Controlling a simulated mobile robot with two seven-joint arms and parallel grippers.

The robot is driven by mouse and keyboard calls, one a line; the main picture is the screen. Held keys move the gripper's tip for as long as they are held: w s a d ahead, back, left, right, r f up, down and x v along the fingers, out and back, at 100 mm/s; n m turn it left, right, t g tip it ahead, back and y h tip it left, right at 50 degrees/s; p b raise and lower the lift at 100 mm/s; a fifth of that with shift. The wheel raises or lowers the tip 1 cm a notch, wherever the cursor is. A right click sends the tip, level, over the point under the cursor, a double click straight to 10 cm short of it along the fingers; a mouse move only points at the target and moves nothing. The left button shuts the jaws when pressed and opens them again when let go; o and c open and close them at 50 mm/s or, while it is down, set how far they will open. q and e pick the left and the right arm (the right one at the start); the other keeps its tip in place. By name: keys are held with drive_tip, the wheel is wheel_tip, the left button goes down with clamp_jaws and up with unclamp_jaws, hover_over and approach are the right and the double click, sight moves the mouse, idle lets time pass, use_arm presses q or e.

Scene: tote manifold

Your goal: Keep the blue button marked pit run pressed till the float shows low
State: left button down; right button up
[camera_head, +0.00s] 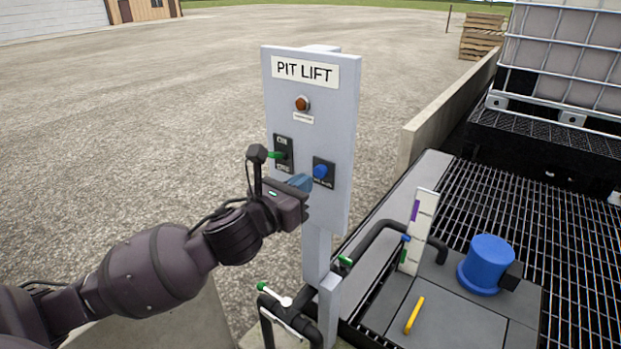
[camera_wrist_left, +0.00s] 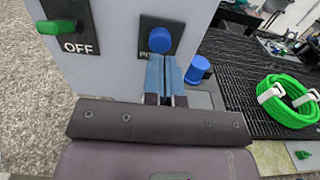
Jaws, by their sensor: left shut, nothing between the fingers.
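The grey PIT LIFT panel (camera_head: 337,120) stands upright on a post. Its round blue button (camera_head: 320,171) sits on a dark plate at the lower right; the label is partly hidden. The button also shows in the left wrist view (camera_wrist_left: 164,40). My left gripper (camera_head: 304,182) is shut and empty, its blue fingertips (camera_wrist_left: 166,70) just in front of and slightly below the button. A small gap seems to remain in the head view; I cannot tell contact for sure. A white gauge board (camera_head: 420,230) with a purple mark near its top stands at the right. My right gripper is not in view.
Black pipes with green-handled valves (camera_head: 275,294) are below. A blue cylinder (camera_head: 486,264) and yellow handle (camera_head: 414,315) are on the deck. A green hose coil (camera_wrist_left: 290,100) lies right.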

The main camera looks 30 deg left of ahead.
sight(317, 170)
use_arm(q)
drive_tip(key=shift+w+d, duration=0.2)
drive_tip(key=shift+w, duration=1.2)
drive_tip(key=shift+w+r+p, duration=0.2)
drive_tip(key=shift+w+p, duration=0.4)
drive_tip(key=shift+w, duration=0.3)
drive_tip(key=shift+r, duration=0.15)
idle(0.4)
idle(0.3)
